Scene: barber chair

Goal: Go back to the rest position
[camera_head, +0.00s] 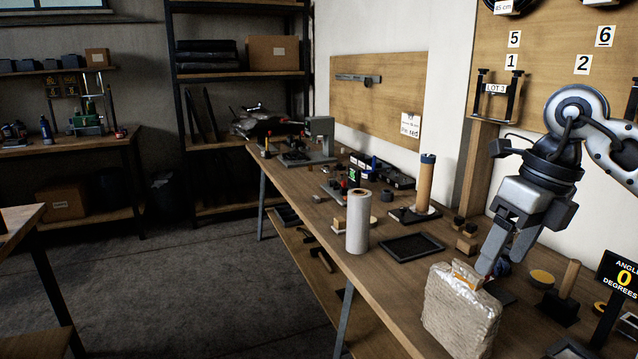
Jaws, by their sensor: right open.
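My right gripper (492,262) comes in from the right and points down over the workbench (385,285). Its fingers are just above and behind the top of a wrapped, pale block-shaped package (460,312). An orange-brown patch shows at the package's top near the fingertips. The jaws look apart, with nothing clearly held between them; whether a finger touches the package I cannot tell. My left gripper is not in view.
On the bench stand a white roll (358,222), a black tray (412,247), a tan cylinder (426,184) and an angle sign (617,285). Metal brackets (497,95) are on the wall board. Shelves (240,75) stand behind. The floor (190,290) at left is clear.

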